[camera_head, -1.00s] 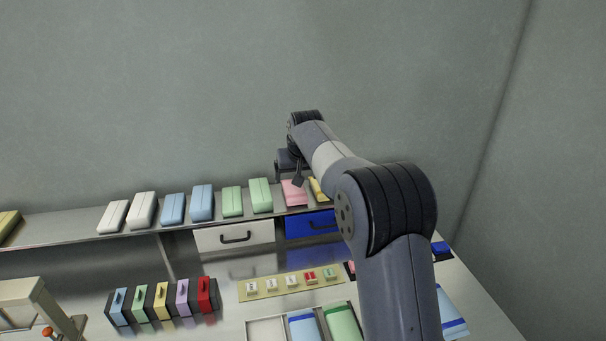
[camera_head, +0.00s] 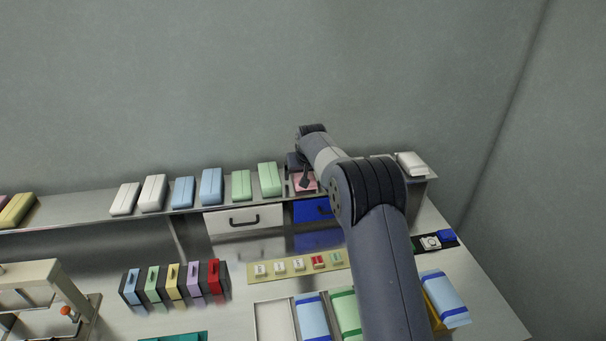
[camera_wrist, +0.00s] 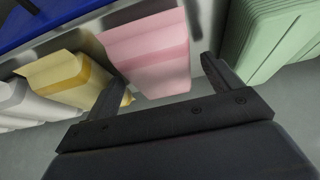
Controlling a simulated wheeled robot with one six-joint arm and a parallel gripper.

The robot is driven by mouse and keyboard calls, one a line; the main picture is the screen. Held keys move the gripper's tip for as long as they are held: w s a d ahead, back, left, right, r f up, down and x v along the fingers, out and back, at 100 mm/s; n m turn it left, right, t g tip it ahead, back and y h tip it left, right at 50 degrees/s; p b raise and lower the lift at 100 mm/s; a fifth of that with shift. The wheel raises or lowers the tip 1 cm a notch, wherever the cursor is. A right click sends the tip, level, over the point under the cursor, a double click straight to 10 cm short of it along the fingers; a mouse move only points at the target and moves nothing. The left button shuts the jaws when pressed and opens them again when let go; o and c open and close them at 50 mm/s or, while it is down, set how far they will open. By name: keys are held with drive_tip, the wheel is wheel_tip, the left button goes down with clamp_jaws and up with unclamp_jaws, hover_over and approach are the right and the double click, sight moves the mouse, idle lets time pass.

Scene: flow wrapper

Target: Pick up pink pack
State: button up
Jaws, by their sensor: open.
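The pink pack (camera_head: 306,184) lies on the raised shelf at the back, partly hidden by my gripper in the head view. In the wrist view the pink pack (camera_wrist: 148,55) is in front of the jaws, its near end reaching toward the space between them. My gripper (camera_wrist: 165,84) is open, with one finger at the pack's right and the other at its left, near the yellow pack. My gripper (camera_head: 303,178) is above the shelf in the head view. Whether a finger touches the pack cannot be told.
A yellow pack (camera_wrist: 68,78) lies close at the pink pack's left in the wrist view, and a green pack (camera_wrist: 265,38) at its right. Blue and white packs line the shelf (camera_head: 90,205). Below are a white drawer (camera_head: 232,219) and a blue drawer (camera_head: 312,211).

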drive_tip(key=shift+w+f, duration=0.15)
drive_tip(key=shift+f, duration=0.1)
drive_tip(key=shift+c, duration=0.3)
drive_tip(key=c, duration=1)
